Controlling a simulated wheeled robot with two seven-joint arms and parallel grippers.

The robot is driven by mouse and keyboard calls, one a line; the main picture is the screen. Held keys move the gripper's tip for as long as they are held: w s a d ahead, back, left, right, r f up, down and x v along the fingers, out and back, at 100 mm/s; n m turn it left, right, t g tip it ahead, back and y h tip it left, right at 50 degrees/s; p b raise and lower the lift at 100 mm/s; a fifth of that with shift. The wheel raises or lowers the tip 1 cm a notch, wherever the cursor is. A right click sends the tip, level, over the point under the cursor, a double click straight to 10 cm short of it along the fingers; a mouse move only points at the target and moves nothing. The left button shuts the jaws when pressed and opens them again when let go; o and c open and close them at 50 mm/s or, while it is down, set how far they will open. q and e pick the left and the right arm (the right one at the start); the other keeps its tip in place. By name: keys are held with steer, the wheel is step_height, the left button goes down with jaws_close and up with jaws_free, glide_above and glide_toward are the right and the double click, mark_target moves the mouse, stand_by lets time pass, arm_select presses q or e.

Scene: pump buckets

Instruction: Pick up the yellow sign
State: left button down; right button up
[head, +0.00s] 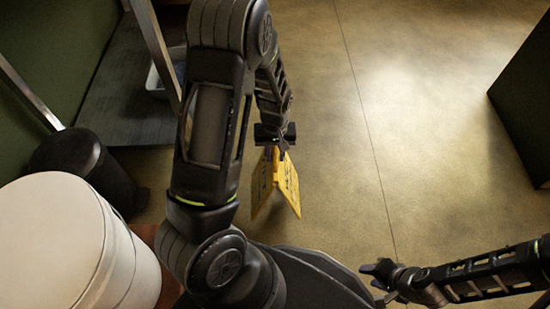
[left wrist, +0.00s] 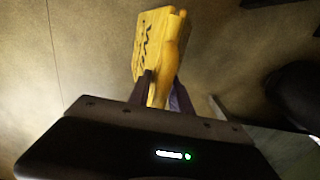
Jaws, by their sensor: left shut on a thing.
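The yellow sign (head: 276,183) is a folding A-shaped floor sign with dark print, in the middle of the head view. My left gripper (head: 276,152) is at its top edge and shut on it. In the left wrist view the sign (left wrist: 152,40) sits between the two fingers of my left gripper (left wrist: 161,90). I cannot tell whether the sign's feet touch the floor. My right gripper (head: 381,280) is at the lower right of the head view, away from the sign; its fingers look apart with nothing between them.
A large white cylinder (head: 60,245) and a black round stool-like thing (head: 80,165) stand at the left. A dark platform (head: 130,100) with metal posts is behind them. A dark green block (head: 525,110) is at the right. The floor (head: 400,120) between is clear.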

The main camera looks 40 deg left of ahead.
arm_select(q)
step_height(320, 180, up, 5)
steer(key=shift+f+p, duration=0.2)
steer(key=shift+p, duration=0.5)
